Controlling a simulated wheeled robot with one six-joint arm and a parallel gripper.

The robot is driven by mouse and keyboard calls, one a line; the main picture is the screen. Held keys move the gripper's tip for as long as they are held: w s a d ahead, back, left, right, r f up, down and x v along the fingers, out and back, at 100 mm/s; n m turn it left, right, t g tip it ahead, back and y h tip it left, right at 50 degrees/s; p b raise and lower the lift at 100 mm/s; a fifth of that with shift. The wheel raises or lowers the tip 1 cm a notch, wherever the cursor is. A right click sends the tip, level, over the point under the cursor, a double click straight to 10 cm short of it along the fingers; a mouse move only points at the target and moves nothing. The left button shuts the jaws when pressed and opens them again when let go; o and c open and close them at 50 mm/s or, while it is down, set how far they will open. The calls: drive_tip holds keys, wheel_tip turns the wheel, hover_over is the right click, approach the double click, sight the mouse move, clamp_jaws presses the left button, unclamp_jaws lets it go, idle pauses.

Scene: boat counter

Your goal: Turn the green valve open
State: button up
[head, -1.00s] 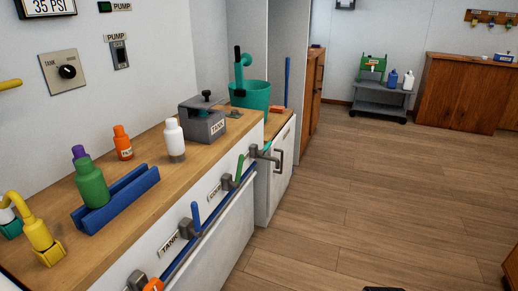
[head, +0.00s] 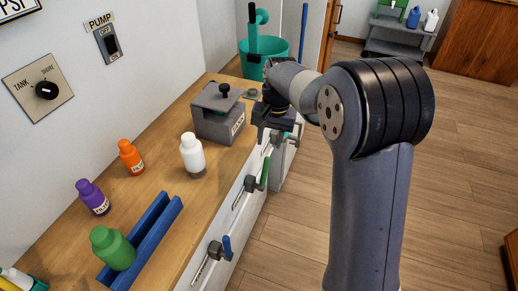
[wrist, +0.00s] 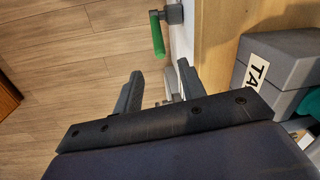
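The green valve is a green lever (head: 264,173) on a grey body (head: 251,184) at the counter's front face. The lever points up and slightly right in the head view. In the wrist view the green lever (wrist: 158,34) lies at the top centre, beyond my fingertips, with its grey body (wrist: 174,14) beside it. My gripper (wrist: 160,80) is open and empty, its two fingers spread apart. In the head view my gripper (head: 276,122) hangs beside the grey tank box, farther along the counter than the green lever and apart from it. My forearm partly hides it.
A blue-handled valve (head: 226,247) sits nearer on the same front. The grey tank box (head: 218,116), a white bottle (head: 192,156) and a blue rack (head: 145,240) stand on the counter. Open floor (head: 465,190) lies to the right.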

sight(267, 159)
drive_tip(key=f, duration=0.3)
drive_tip(key=f+b, duration=0.1)
drive_tip(key=f, duration=0.3)
drive_tip(key=a+f, duration=0.1)
drive_tip(key=f, duration=0.2)
drive_tip(key=shift+f, duration=0.25)
drive_tip(key=shift+d, duration=0.1)
clamp_jaws()
